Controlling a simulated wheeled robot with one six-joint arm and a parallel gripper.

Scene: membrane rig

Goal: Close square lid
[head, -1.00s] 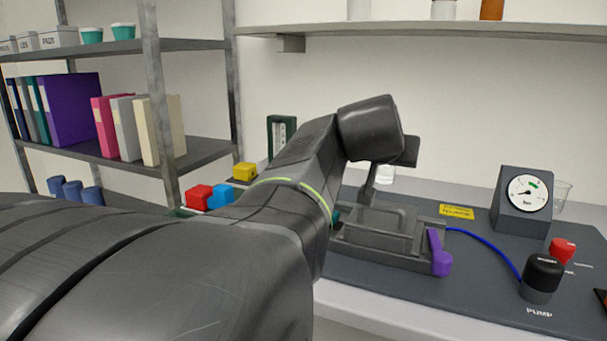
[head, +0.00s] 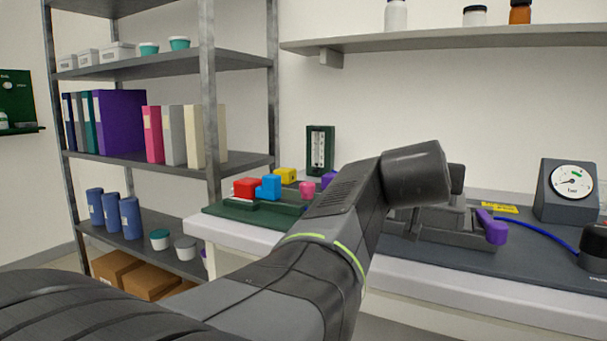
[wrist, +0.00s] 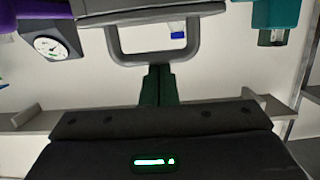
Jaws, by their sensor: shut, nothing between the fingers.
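The grey square lid (wrist: 135,12) is at the top of the wrist view, with its loop handle (wrist: 152,58) towards me. My gripper (wrist: 159,72) is shut and empty. Its dark green fingers end at or just behind the handle's bar; I cannot tell whether they touch. In the head view the grey rig (head: 460,232) stands on the bench, partly behind my arm, which hides my fingertips. A purple latch (head: 492,227) is at the rig's right end. A teal part (wrist: 276,14) shows at the wrist view's upper right. How far the lid is closed is unclear.
A pressure gauge (head: 570,190) and a blue tube (head: 540,232) are right of the rig. Coloured blocks (head: 268,188) sit on a green tray (head: 245,222) to the left. A metal shelf rack (head: 208,100) stands further left. A wall shelf (head: 450,38) runs above the bench.

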